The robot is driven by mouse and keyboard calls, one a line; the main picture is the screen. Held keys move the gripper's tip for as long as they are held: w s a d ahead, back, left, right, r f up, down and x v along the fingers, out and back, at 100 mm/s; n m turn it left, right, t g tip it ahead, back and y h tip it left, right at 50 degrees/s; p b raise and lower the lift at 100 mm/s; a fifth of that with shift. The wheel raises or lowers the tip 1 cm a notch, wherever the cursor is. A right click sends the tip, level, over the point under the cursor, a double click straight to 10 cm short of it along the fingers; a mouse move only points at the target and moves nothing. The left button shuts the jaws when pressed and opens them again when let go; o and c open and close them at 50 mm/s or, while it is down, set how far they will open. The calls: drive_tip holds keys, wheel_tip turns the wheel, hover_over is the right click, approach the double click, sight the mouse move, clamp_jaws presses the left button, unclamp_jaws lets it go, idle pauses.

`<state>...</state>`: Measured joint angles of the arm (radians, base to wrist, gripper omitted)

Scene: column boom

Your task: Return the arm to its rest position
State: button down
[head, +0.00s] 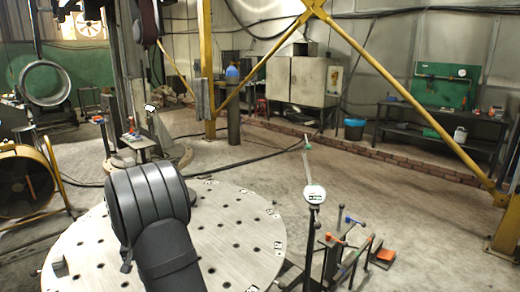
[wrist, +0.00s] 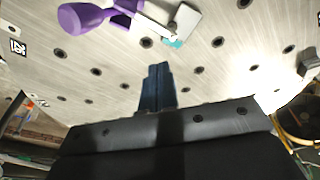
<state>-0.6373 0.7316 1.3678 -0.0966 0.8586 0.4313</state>
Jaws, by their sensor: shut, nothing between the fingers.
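My gripper (wrist: 158,75) shows in the wrist view as two dark blue fingers pressed together, with nothing between them. Behind the fingers is a pale metal plate (wrist: 205,75) with rows of dark holes. In the head view, dark rounded links of my arm stand in front of the round plate (head: 240,235) and cover part of it. I cannot make out my fingers in the head view.
In the wrist view, a purple object (wrist: 88,17) and a grey block (wrist: 187,20) lie on the plate beyond my fingertips. In the head view, a dial gauge (head: 314,194) and a rack of tools (head: 345,255) stand right of the plate. A yellow brace (head: 410,100) crosses behind.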

drive_tip(key=shift+f, duration=0.1)
wheel_tip(320, 180, down, 7)
drive_tip(key=shift+r, duration=0.1)
drive_tip(key=shift+d+r, duration=0.1)
drive_tip(key=shift+r, duration=0.25)
idle(0.5)
